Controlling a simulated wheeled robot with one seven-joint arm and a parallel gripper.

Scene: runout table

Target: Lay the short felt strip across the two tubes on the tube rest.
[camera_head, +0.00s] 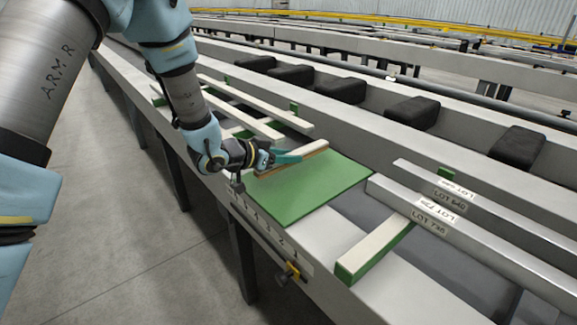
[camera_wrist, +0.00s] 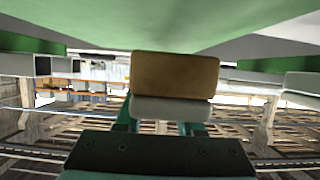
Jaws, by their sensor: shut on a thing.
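My gripper (camera_head: 284,158), with teal fingers, is shut on a short strip (camera_head: 308,154), pale on one face and brown on the other. The strip is at the back-left edge of a green board (camera_head: 318,195); I cannot tell whether it touches it. In the wrist view the strip's brown and pale layered end (camera_wrist: 175,75) shows between the fingers (camera_wrist: 160,128). Two grey square tubes, the nearer one (camera_head: 475,243) and the farther one (camera_head: 490,205), lie side by side at right on the green tube rest (camera_head: 372,252), which has a pale top. White lot labels lie on the tubes.
Long pale bars (camera_head: 243,117) lie on green supports at left, behind my gripper. Several black blocks (camera_head: 412,113) line the rail beyond. The board's surface is clear in front of the strip.

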